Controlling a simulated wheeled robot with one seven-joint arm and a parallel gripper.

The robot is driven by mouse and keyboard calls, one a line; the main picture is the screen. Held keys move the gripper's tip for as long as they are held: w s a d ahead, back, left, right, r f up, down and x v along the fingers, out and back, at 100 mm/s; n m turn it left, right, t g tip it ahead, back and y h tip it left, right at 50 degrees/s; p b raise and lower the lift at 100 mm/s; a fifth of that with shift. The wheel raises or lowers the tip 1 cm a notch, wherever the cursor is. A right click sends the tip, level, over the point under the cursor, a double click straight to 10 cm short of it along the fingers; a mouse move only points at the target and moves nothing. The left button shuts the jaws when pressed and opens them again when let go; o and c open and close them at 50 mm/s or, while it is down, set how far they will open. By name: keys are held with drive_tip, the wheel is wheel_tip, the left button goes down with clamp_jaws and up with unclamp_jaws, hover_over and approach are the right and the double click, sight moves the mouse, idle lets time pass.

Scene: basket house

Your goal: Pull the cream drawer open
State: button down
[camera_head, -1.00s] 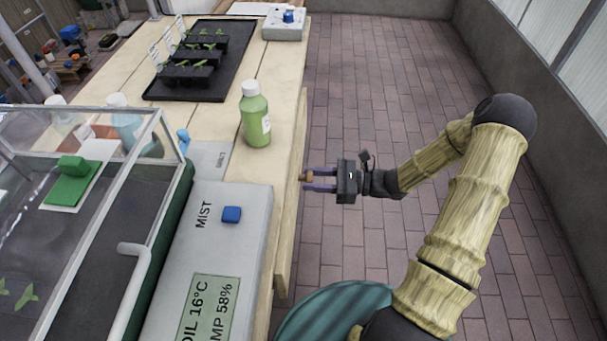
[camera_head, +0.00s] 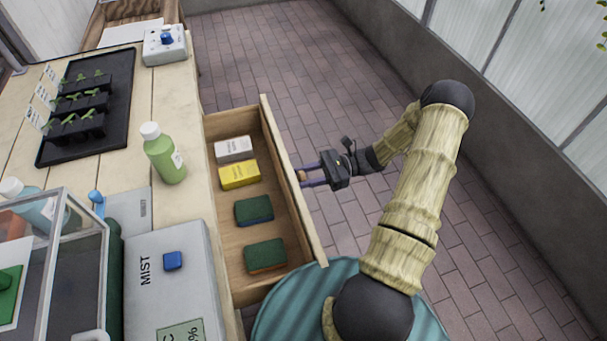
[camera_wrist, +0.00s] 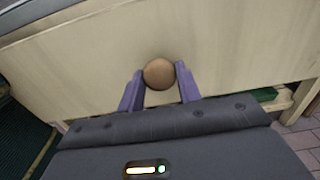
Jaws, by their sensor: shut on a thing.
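The cream drawer (camera_head: 292,180) stands pulled out from the right side of the wooden bench in the head view, with its inside showing. Its front fills much of the wrist view (camera_wrist: 80,65). A round brown knob (camera_wrist: 159,73) sits on that front. My gripper (camera_head: 306,178) is at the drawer's outer face, and in the wrist view its two purple fingers (camera_wrist: 160,88) are shut on the knob, one on each side. In the drawer lie a white box (camera_head: 233,149), a yellow box (camera_head: 239,174) and two green sponge-like blocks (camera_head: 254,210).
On the bench (camera_head: 185,205) stand a green bottle (camera_head: 165,155), a black seedling tray (camera_head: 112,120), a grey control box marked MIST (camera_head: 195,270) and a clear-walled case (camera_head: 75,270). The brick floor (camera_head: 300,60) right of the drawer is clear up to the wall.

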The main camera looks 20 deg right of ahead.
drive_tip(key=shift+d, duration=0.4)
drive_tip(key=c, duration=1)
unclamp_jaws()
drive_tip(key=shift+o, duration=0.2)
drive_tip(key=shift+d, duration=0.1)
drive_tip(key=d, duration=1.7)
drive_tip(key=shift+s, duration=0.45)
drive_tip(key=shift+w, duration=0.1)
drive_tip(key=shift+f, duration=0.1)
